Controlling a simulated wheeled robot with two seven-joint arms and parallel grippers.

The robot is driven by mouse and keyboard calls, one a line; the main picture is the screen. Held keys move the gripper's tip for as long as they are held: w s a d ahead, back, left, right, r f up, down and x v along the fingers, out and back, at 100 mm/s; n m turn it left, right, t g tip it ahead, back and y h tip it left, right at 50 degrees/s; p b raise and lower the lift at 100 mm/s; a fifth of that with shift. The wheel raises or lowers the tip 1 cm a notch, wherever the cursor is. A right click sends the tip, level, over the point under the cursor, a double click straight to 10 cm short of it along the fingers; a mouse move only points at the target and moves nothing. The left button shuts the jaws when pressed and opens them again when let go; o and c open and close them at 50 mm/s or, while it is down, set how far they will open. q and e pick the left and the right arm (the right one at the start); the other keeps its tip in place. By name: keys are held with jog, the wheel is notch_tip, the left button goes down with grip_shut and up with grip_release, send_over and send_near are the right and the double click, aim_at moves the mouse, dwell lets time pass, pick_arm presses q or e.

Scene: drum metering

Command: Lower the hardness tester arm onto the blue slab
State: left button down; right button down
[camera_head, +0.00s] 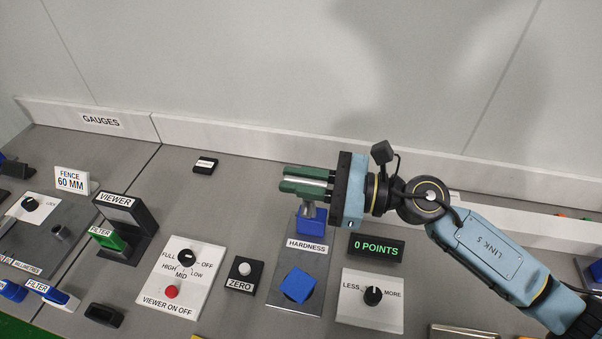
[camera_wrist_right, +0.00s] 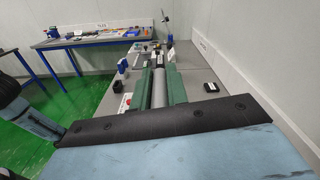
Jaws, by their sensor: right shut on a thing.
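The hardness tester stands at the middle of the bench in the head view, with a grey base plate (camera_head: 318,267) labelled HARDNESS and a blue upright (camera_head: 311,221). The blue slab (camera_head: 298,285) lies on the front of the plate, turned at an angle. My right gripper (camera_head: 303,183) is above the rear of the tester, its green fingers shut on the silver tester arm (camera_head: 317,181). The bar also shows between the fingers in the right wrist view (camera_wrist_right: 159,88). The arm is raised, apart from the slab. My left gripper is not in view.
A display (camera_head: 376,248) reading 0 POINTS and a LESS/MORE knob (camera_head: 373,296) stand right of the tester. The ZERO button (camera_head: 244,269) and the viewer switch panel (camera_head: 176,277) are to its left. A low white ledge (camera_head: 240,138) runs behind.

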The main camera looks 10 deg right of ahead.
jog(key=s+a+f+n+b, duration=0.3)
jog(key=s+f+n+b, duration=0.2)
jog(key=s+f, duration=0.3)
jog(key=shift+s+a+f+b, duration=0.15)
jog(key=shift+s+f+b, duration=0.1)
jog(key=shift+s+b, duration=0.8)
jog(key=shift+s, duration=0.15)
jog(key=c, duration=1.4)
grip_release()
jog(key=shift+r, duration=0.1)
jog(key=shift+b+v, duration=2.8)
jog(key=shift+v, duration=3.9)
